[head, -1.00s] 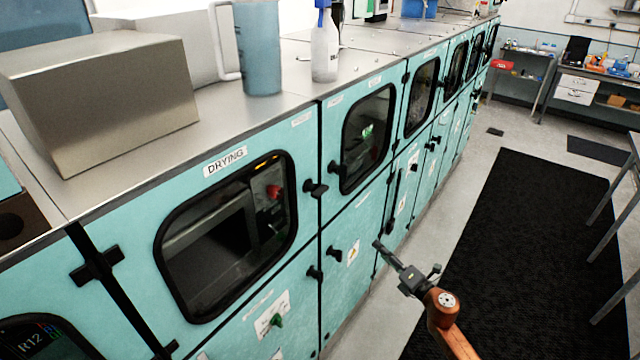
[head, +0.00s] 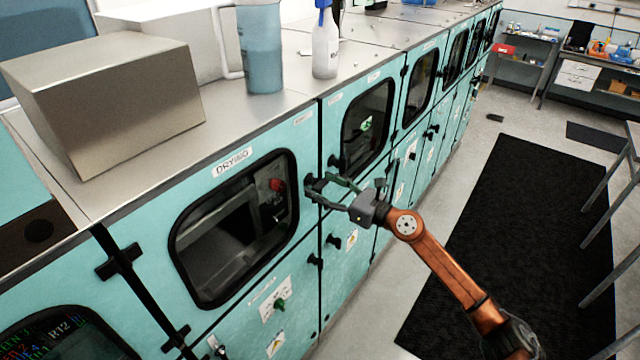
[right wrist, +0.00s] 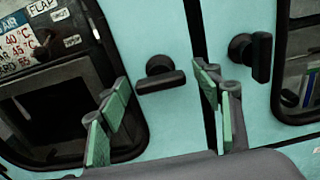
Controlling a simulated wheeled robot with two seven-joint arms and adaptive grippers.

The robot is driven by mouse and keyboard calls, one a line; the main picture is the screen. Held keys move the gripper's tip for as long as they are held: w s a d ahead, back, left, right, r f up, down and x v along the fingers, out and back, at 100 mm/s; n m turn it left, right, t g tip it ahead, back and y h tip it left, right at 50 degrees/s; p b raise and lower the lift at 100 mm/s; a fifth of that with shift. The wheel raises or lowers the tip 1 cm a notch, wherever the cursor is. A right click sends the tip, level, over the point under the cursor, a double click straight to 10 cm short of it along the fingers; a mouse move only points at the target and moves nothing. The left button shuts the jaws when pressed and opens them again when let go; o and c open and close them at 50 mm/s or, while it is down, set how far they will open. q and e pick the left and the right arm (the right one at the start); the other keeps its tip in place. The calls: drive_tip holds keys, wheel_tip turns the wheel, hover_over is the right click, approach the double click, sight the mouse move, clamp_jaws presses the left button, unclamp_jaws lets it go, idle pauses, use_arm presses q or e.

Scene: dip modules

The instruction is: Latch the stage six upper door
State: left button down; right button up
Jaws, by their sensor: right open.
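The upper door marked DRYING (head: 233,268) has a dark rounded window and looks flush with its frame; no stage number is readable. Its black latch handle (right wrist: 160,82) is a knob with a bar lying roughly crosswise in the right wrist view, near the door's right edge. My right gripper (head: 320,186) is open at this handle in the head view and partly covers it. In the right wrist view its green-padded fingers (right wrist: 163,112) are spread to either side, with the handle just beyond the gap; contact cannot be told. My left gripper is not in view.
A neighbouring door's black handle (right wrist: 262,57) stands upright close to the right finger. Lower door knobs (head: 333,240) sit below. A metal box (head: 115,105), blue jug (head: 260,50) and bottle (head: 325,45) stand on the worktop.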

drive_tip(key=shift+w+a, duration=0.3)
drive_tip(key=shift+a, duration=0.05)
drive_tip(key=c, duration=1.2)
